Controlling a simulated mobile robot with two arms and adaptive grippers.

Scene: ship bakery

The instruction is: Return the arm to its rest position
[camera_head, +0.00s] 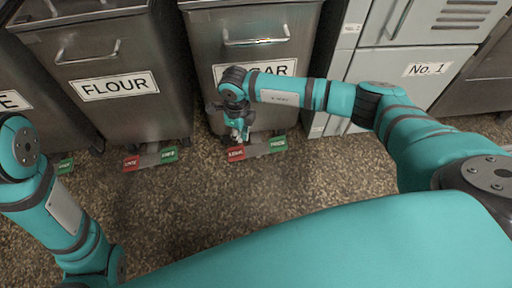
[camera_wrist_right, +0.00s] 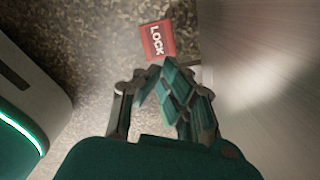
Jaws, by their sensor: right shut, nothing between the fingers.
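My right arm reaches forward across the head view, and its gripper (camera_head: 240,134) points down in front of the sugar bin (camera_head: 299,31). The right gripper is shut and empty, just above the red lock pedal (camera_head: 236,154) at the bin's foot. In the right wrist view the gripper's fingers (camera_wrist_right: 166,78) are together, and the red LOCK pedal (camera_wrist_right: 158,40) shows just beyond them. I cannot tell whether the fingertips touch the pedal. Part of my left arm (camera_head: 62,210) shows at the left edge; its gripper is out of view.
The flour bin (camera_head: 105,45) stands left of the sugar bin, with red (camera_head: 131,163) and green (camera_head: 168,155) pedals at its foot. A grey cabinet marked No. 1 (camera_head: 420,92) stands at the right. The speckled floor (camera_head: 185,215) between the bins and me is clear.

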